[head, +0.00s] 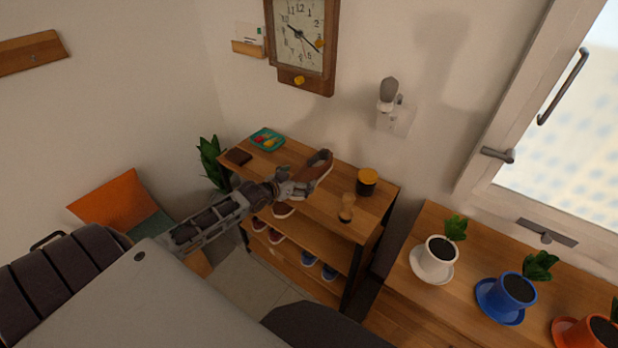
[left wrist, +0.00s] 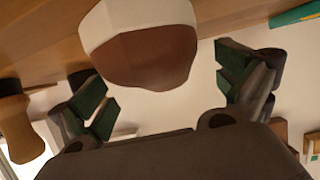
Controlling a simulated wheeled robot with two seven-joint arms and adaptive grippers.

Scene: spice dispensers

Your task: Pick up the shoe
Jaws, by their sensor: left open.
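A brown shoe (head: 318,168) with a pale sole lies on the top of the wooden shelf unit (head: 333,198). My left gripper (head: 303,187) reaches in from the left at the near end of this shoe. In the left wrist view the shoe's brown end (left wrist: 150,57) and white sole show between the two open fingers of my left gripper (left wrist: 165,90). The fingers stand apart on either side, and I see no grip on the shoe. My right gripper is not in view.
Lower shelves hold more shoes, including blue ones (head: 329,272). Potted plants (head: 437,256) stand right.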

